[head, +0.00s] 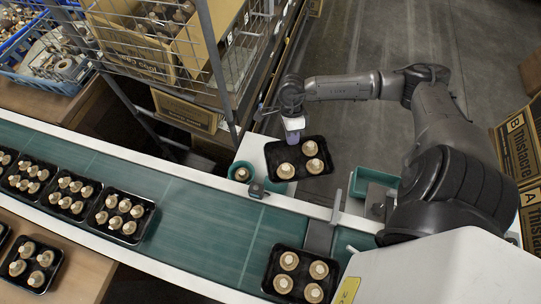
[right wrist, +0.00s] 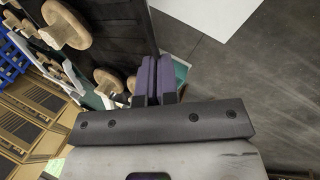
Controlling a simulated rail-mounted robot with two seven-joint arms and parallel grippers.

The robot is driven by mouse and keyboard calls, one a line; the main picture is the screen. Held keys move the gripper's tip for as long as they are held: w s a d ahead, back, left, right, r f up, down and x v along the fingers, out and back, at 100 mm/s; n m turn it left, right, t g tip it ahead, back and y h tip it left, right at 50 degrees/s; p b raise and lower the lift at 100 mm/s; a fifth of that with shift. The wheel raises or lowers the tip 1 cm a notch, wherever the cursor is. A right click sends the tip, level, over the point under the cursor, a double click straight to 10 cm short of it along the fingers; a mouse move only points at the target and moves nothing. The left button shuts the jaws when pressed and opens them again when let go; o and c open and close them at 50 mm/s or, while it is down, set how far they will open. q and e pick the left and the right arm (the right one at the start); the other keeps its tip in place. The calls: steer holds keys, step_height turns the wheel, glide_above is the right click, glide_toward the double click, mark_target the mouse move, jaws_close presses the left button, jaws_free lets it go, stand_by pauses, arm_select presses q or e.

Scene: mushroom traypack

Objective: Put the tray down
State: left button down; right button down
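The black tray (head: 322,172) with three brown mushrooms showing is at the far side of the belt, in the head view's middle. My right gripper (head: 293,136) is at its far left edge, pointing down. In the right wrist view, the purple fingers (right wrist: 157,76) are close together at the edge of the dark tray (right wrist: 115,30), shut on its rim. Mushrooms stick out from the tray in that view. The tray overlaps a white surface (head: 254,150) in the head view; whether it touches it I cannot tell. My left gripper is not in view.
A green conveyor belt (head: 200,215) carries several filled trays at left and one filled tray (head: 271,284) at the bottom. A green bowl (head: 234,172) with a mushroom and a green bin (head: 360,181) flank the held tray. A wire cart (head: 236,75) with boxes stands behind.

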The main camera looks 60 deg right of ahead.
steer(key=shift+s+d+f+m+t+y+b, duration=0.75)
steer(key=shift+s+d+m, duration=0.55)
steer(key=shift+d+m, duration=1.6)
steer(key=shift+h, duration=0.25)
steer(key=w+f+b, duration=0.2)
steer(key=w, duration=0.2)
steer(key=w+f+b, duration=0.2)
steer(key=w, duration=0.1)
steer(key=w+f+b, duration=0.2)
steer(key=w, duration=0.2)
steer(key=shift+w+f, duration=0.3)
steer(key=shift+f, duration=0.05)
steer(key=shift+f+b, duration=0.8)
steer(key=shift+f, duration=1.25)
steer(key=shift+f, duration=0.3)
steer(key=c, duration=1.4)
jaws_free()
steer(key=shift+r, duration=0.1)
